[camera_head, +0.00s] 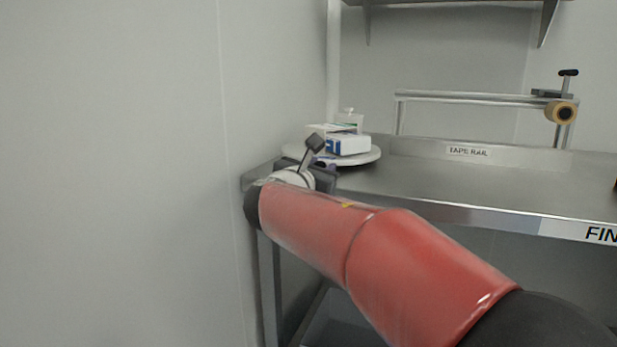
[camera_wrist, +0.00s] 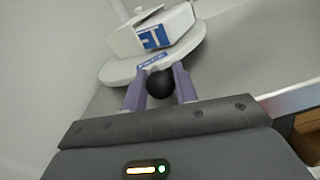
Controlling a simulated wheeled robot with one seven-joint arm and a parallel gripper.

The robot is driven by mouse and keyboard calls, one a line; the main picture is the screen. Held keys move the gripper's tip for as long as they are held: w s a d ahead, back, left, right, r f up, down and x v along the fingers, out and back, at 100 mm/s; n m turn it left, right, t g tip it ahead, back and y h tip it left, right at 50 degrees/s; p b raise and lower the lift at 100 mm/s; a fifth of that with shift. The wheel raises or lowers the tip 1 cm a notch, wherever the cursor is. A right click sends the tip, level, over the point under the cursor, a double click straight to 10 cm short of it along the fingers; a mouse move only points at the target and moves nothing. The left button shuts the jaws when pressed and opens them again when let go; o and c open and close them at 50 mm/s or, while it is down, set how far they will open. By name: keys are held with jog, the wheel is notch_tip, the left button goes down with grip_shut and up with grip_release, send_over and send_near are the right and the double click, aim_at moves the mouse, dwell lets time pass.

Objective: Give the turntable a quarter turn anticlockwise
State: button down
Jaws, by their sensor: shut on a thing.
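The turntable (camera_head: 362,159) is a round white disc at the left end of the steel bench. It also fills the upper part of the wrist view (camera_wrist: 118,73), with a blue and white label on its near edge. A black ball-shaped knob (camera_wrist: 160,84) stands at that near edge. My gripper (camera_wrist: 158,80) has its two purple fingers on either side of the knob and is shut on it. In the head view my gripper (camera_head: 322,161) is at the turntable's front edge, largely hidden by my wrist.
A grey wall (camera_head: 150,150) is close on the left. A tape rail (camera_head: 470,97) with a tape roll is at the back. The bench top (camera_head: 470,180) to the right is clear.

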jog(key=shift+s+d+n+t+y+b, duration=0.1)
jog(key=shift+d+n+t+y+b, duration=0.2)
jog(key=shift+d+n+y, duration=0.35)
jog(key=shift+d, duration=0.15)
jog(key=c, duration=1.1)
grip_release()
jog(key=shift+c, duration=0.2)
jog(key=v, duration=0.7)
jog(key=shift+s+b, duration=0.3)
jog(key=shift+s, duration=0.1)
